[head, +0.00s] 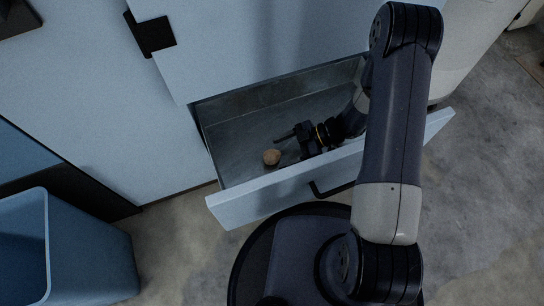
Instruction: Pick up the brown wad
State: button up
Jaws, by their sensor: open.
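The brown wad (271,157) is a small roundish lump. It lies on the floor of an open drawer (240,127), towards the drawer's front left. My gripper (283,148) is inside the drawer, just to the right of the wad, with its fingers pointing left. It is open and holds nothing. One finger reaches out behind the wad in the picture; the nearer finger is hard to make out. Whether a finger touches the wad cannot be told.
The drawer front (235,205) with a dark handle (330,190) stands between my base and the drawer's inside. Pale blue cabinet panels (110,100) rise behind and left. A blue bin (90,250) stands at the lower left. The drawer's left back floor is bare.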

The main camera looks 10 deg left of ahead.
aim_at(272, 155)
jog(key=b+x, duration=0.1)
jog(key=x, duration=0.3)
jog(key=shift+a+r+b, duration=0.1)
jog(key=shift+a+b, duration=0.15)
jog(key=shift+b, duration=0.15)
jog(key=shift+c, duration=0.2)
jog(key=c, duration=1)
